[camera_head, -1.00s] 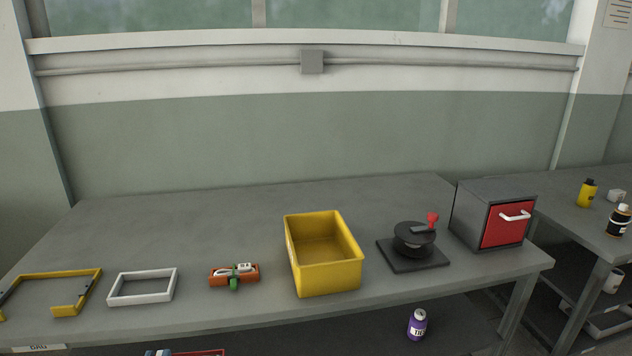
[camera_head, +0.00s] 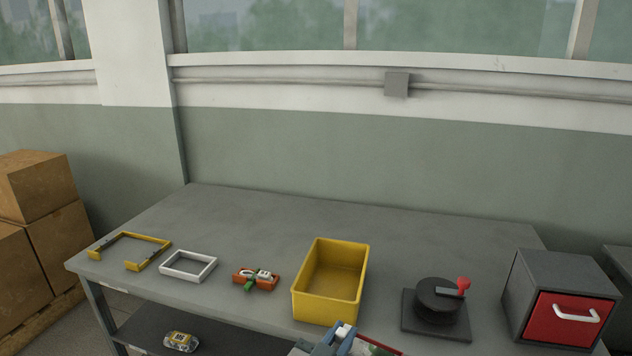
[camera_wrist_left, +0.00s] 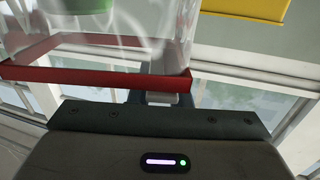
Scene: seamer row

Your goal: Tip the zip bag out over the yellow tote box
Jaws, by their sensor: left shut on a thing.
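The yellow tote box (camera_head: 304,308) stands open on the bench, and its visible floor looks bare. My left gripper (camera_head: 345,333) is at the bottom edge of the head view, in front of the tote's near side. It is shut on the zip bag (camera_head: 379,349), of which only a red-edged part shows there. In the left wrist view the zip bag (camera_wrist_left: 130,40) is clear with a red edge strip, and something green is inside. The gripper's jaw (camera_wrist_left: 160,97) is at that strip. The tote's yellow wall (camera_wrist_left: 250,8) shows at upper right. My right gripper is out of view.
Right of the tote are a black turntable-like device (camera_head: 437,300) with a red knob and a grey box with a red door (camera_head: 565,318). The bench's back is clear.

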